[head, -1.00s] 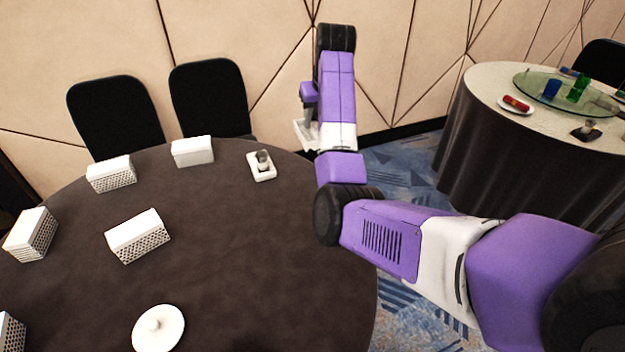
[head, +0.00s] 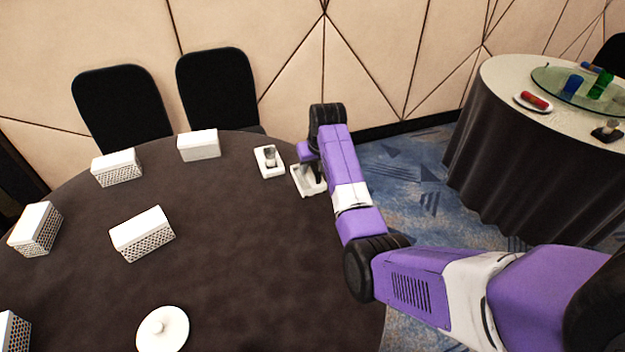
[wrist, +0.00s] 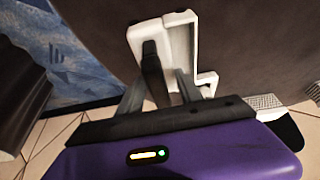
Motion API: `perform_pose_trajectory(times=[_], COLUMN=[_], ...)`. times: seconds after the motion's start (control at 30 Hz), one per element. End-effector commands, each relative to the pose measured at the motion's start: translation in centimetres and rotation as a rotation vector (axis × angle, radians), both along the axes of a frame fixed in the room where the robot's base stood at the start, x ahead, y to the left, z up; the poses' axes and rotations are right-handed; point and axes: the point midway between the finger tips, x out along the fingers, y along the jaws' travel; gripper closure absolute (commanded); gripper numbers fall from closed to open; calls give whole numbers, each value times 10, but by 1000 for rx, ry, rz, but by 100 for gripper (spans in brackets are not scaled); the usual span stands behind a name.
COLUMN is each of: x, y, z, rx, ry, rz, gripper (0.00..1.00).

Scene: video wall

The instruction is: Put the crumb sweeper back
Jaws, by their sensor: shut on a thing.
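A white, shallow tray-like piece, which looks like the crumb sweeper (head: 306,183), is at the right rim of the dark round table (head: 240,250). My gripper (head: 317,172) is shut on it. In the wrist view the white piece (wrist: 182,60) lies beyond the fingers, with a dark upright handle (wrist: 152,68) between them. Whether the piece touches the cloth or hangs just above it I cannot tell. Just left of it in the head view, a small white tray (head: 264,168) with a grey-and-white knobbed thing stands on the table.
Black chairs (head: 214,90) stand behind. A second table (head: 500,85) with a glass turntable is at the right.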

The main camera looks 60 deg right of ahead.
Motion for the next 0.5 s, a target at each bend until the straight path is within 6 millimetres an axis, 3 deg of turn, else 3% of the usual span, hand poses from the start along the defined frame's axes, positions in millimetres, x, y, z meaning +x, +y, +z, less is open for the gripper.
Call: perform_pose_trajectory(times=[0.5], x=[0], y=[0], z=[-55], rx=[0], ry=[0], rz=[-1], gripper=[100])
